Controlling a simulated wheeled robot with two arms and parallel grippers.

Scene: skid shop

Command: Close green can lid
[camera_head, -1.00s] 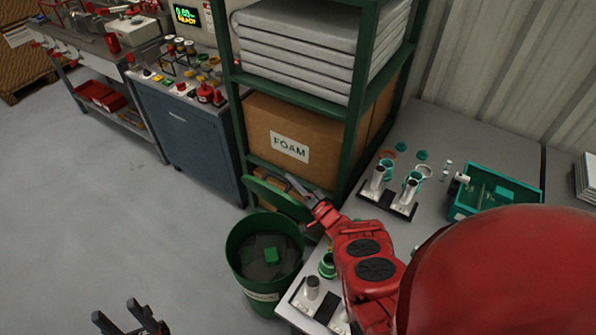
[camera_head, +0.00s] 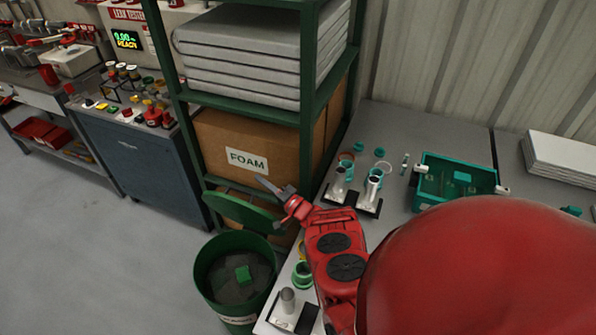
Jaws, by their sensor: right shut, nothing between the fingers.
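The green can (camera_head: 203,259) stands on the floor at the lower middle, left of the table. The round green lid (camera_head: 238,212) is raised and tilted at the can's far rim, in front of the shelf. My right gripper (camera_head: 263,184) is shut and empty. Its fingers point up and left, just above the right part of the lid in the picture. I cannot tell whether they touch it. My left gripper is out of view.
A green shelf frame (camera_head: 308,80) with a FOAM box (camera_head: 225,148) stands behind the lid. The table (camera_head: 425,130) at right holds a teal tray (camera_head: 458,200) and small fittings. Open floor (camera_head: 100,250) lies left of the can.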

